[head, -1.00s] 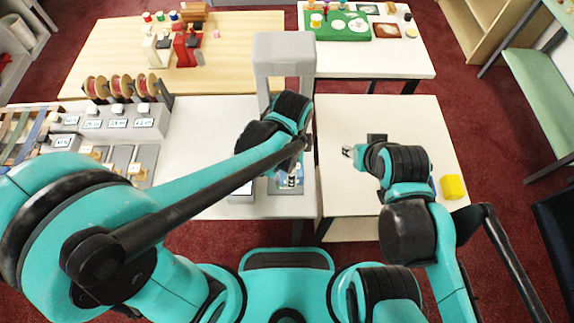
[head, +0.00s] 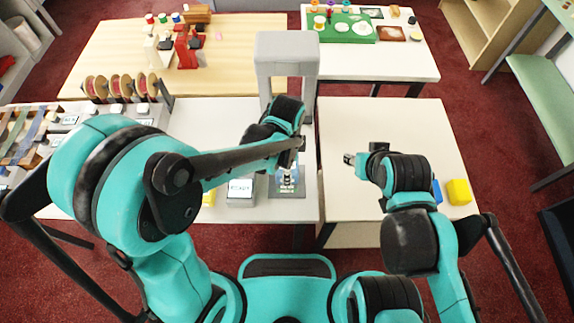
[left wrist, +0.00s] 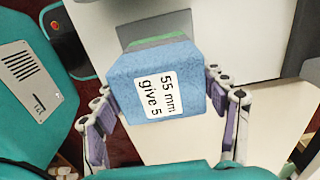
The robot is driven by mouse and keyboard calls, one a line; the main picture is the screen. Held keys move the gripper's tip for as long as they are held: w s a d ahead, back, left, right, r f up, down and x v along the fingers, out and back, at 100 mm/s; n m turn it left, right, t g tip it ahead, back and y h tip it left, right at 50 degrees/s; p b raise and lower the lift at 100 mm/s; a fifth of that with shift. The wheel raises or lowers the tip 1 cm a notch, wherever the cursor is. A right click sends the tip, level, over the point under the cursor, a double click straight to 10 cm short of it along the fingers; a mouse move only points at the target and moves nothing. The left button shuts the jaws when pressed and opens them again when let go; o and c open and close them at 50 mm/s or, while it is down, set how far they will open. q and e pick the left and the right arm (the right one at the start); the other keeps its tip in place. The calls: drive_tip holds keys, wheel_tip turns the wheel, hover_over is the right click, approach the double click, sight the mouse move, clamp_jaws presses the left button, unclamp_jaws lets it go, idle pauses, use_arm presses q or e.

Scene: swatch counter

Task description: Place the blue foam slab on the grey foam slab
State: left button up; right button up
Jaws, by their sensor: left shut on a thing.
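The blue foam slab (left wrist: 140,72), with a white label reading "55 mm give 5", is between the purple-padded fingers of my left gripper (left wrist: 166,112) in the left wrist view. The gripper is shut on it. A green strip (left wrist: 158,41) shows just beyond the slab's far edge. In the head view my left gripper (head: 287,172) is over a dark plate (head: 287,189) in front of the grey arch; the slab is hard to make out there. My right gripper (head: 349,158) is over the right white table, too small to judge. I cannot make out the grey foam slab.
A grey arch-shaped machine (head: 287,42) stands behind my left gripper. A display reading "READY" (head: 241,190) is left of the plate. A yellow block (head: 459,191) and a partly hidden blue item (head: 437,190) lie at the right table's edge. Most of that table (head: 350,120) is clear.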

use_arm(q)
drive_tip(key=o, duration=1)
drive_tip(key=shift+f, duration=0.1)
drive_tip(key=shift+o, duration=0.2)
drive_tip(key=shift+r+p, duration=0.35)
drive_tip(key=shift+r, duration=0.15)
wheel_tip(320, 180, up, 11)
drive_tip(key=p, duration=0.3)
drive_tip(key=shift+r+p, duration=0.2)
drive_tip(key=shift+p, duration=0.1)
drive_tip(key=s+a+r+n+t, duration=0.2)
drive_tip(key=a+n+t, duration=0.1)
drive_tip(key=a+n, duration=0.6)
drive_tip(key=s+a+r+n+t, duration=0.3)
drive_tip(key=a+n+t, duration=0.1)
drive_tip(key=a+n, duration=0.4)
drive_tip(key=shift+a+r+n, duration=0.35)
drive_tip(key=shift+a+n, duration=0.05)
drive_tip(key=shift+n, duration=0.1)
